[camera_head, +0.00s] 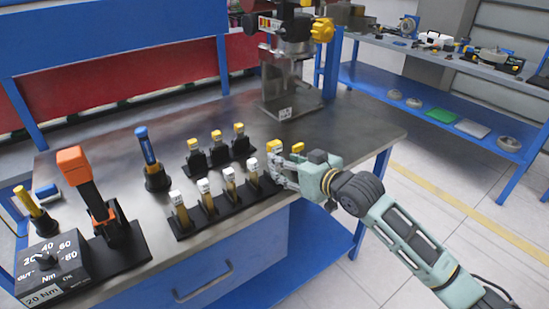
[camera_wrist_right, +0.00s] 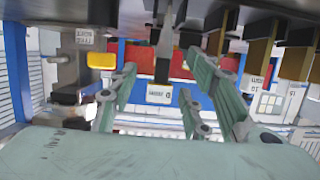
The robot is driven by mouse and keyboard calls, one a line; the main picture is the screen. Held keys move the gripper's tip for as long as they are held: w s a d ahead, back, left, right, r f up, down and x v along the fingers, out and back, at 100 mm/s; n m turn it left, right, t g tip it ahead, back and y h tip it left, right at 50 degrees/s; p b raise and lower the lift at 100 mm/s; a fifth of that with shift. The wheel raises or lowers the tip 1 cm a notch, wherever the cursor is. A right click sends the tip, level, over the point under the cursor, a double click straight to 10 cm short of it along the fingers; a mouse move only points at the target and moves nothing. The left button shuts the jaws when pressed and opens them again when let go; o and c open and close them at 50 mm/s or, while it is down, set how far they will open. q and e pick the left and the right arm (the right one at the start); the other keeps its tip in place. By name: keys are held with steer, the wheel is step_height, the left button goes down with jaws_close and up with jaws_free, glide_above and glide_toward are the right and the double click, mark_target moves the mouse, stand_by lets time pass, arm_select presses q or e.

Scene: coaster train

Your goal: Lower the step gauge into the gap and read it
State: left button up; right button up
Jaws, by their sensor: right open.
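A black rack (camera_head: 215,219) near the table's front edge holds several upright brass-coloured gauges with white labelled tops (camera_head: 229,175). I cannot tell which one is the step gauge. My right gripper (camera_head: 278,168) is at the right end of this rack, close to the last white-topped gauge (camera_head: 253,165). In the right wrist view my gripper (camera_wrist_right: 162,85) has its fingers spread. A dark piece with a white label (camera_wrist_right: 160,93) shows between them, with no visible grip on it. More brass gauges (camera_wrist_right: 258,62) stand to the right in that view. The gap cannot be made out. My left gripper is out of view.
Yellow-topped pieces in black stands (camera_head: 217,145) are behind the rack. A grey column fixture with a yellow knob (camera_head: 320,30) stands at the back. An orange-topped tool (camera_head: 75,165), a blue-handled tool (camera_head: 148,150) and a torque dial box (camera_head: 50,262) are at left.

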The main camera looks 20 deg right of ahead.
steer(key=x, duration=0.3)
steer(key=shift+w, duration=0.3)
steer(key=c, duration=1.1)
jaws_close()
